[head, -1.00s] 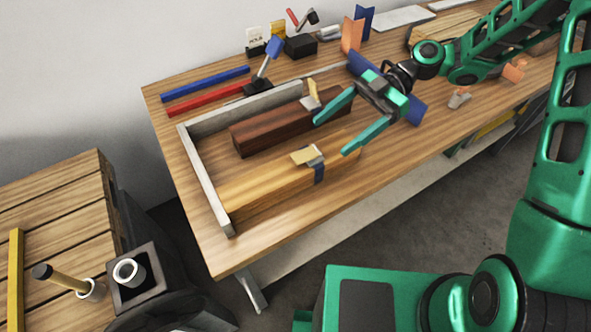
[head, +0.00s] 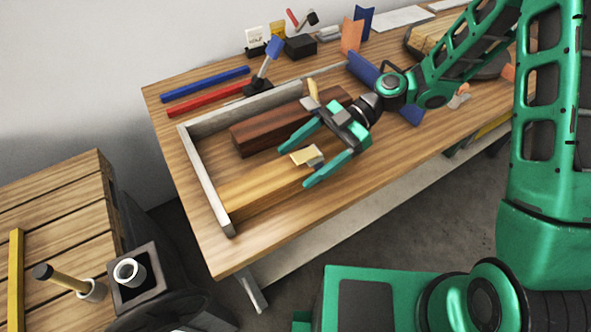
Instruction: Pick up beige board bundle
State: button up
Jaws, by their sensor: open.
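The beige board bundle (head: 255,192) lies on the wooden workbench inside the grey corner frame, at its near side. It is long and light tan, with a pale tag (head: 305,155) standing up near its right part. My gripper (head: 292,164) is open and empty. Its two green fingers point left and spread on either side of the tag, over the right part of the bundle. The palm hides the bundle's right end. I cannot tell whether the fingers touch the bundle.
A dark brown board bundle (head: 262,132) lies just behind, close to the far finger. The grey frame (head: 203,175) borders the left and back. Blue (head: 205,84) and red (head: 205,99) bars lie behind it. The bench's front left corner (head: 225,260) is clear.

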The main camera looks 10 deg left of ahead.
jog(key=shift+s+a+f, duration=0.15)
jog(key=shift+s+a, duration=0.05)
jog(key=shift+a, duration=0.05)
jog(key=shift+c, duration=0.7)
grip_shut()
jog(key=v, duration=0.5)
jog(key=r+v, duration=0.1)
jog(key=v, duration=0.4)
jog(key=r+v, duration=0.1)
jog(key=v, duration=0.5)
jog(key=shift+s+a, duration=0.25)
jog(key=shift+a, duration=0.05)
